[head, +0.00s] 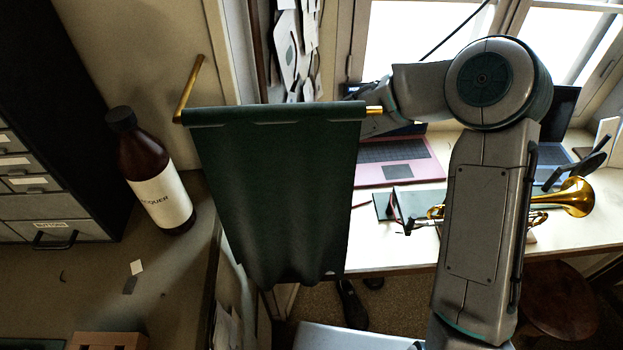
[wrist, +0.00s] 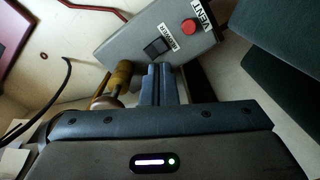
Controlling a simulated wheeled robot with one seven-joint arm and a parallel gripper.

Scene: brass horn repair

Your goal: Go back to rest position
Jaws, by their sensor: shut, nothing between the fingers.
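My gripper (wrist: 163,84) shows in the wrist view with its two dark fingers together and nothing between them. A grey control box (wrist: 155,40) with a red button marked VENT and a black rocker switch lies just beyond the fingertips. I cannot tell whether the fingers touch it. In the head view my arm reaches back and left from its elbow, and its far end passes behind a dark green curtain (head: 275,190). My gripper is hidden there.
The curtain hangs from a brass rail (head: 190,88). A brown lacquer bottle (head: 150,170) stands at left. A pink laptop (head: 400,160) and a brass trumpet (head: 575,197) lie on the bench. A wooden handle (wrist: 118,77) is close left of my fingers. A round stool (head: 560,300) stands lower right.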

